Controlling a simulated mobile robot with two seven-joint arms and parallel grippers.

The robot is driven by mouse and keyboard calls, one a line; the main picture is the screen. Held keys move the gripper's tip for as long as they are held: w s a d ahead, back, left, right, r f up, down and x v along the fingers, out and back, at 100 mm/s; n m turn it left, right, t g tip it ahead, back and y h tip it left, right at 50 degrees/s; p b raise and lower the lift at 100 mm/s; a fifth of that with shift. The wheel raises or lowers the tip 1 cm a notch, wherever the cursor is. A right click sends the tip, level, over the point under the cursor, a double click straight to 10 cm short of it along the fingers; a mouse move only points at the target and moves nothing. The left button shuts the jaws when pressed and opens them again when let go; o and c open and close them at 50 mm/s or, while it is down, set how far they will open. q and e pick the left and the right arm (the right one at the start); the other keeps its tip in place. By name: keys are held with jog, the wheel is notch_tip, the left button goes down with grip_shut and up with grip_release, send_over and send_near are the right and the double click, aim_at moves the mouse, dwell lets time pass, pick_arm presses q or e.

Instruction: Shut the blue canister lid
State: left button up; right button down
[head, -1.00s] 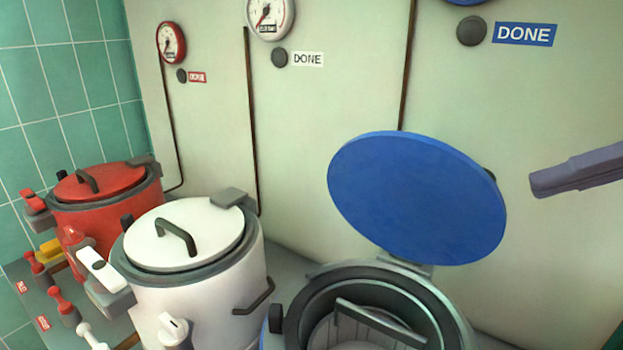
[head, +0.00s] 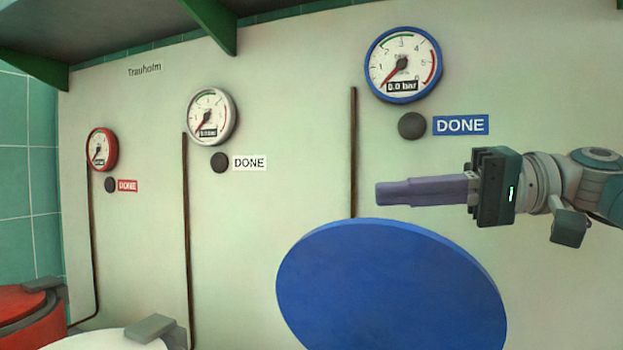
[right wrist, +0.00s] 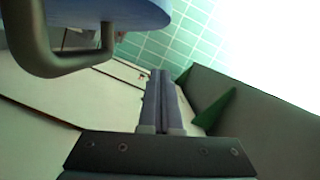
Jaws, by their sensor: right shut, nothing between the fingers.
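The blue canister lid (head: 390,285) stands open and tilted up in the lower middle of the head view, its flat face showing. The canister's body is below the frame. My right gripper (head: 380,194) is shut and empty, just above the lid's upper edge, pointing left. In the right wrist view, the gripper's closed fingers (right wrist: 162,75) reach forward, and the lid's blue edge (right wrist: 130,14) with a dark curved handle (right wrist: 65,62) shows at upper left. The fingers look apart from the lid. My left gripper is not in view.
The pale wall panel (head: 270,200) behind carries gauges, including the blue-rimmed gauge (head: 402,66) above my gripper. A red pot (head: 30,310) and a white pot (head: 105,340) show at lower left. A dark shelf (head: 110,35) with green brackets hangs at the top.

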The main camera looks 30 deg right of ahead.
jog(key=a, duration=0.2)
jog(key=s+a+f+p, duration=0.1)
jog(key=shift+s+a+f, duration=0.25)
jog(key=shift+s+a, duration=0.1)
jog(key=shift+a, duration=0.05)
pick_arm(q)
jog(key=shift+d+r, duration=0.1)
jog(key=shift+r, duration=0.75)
pick_arm(e)
jog(key=shift+a, duration=0.1)
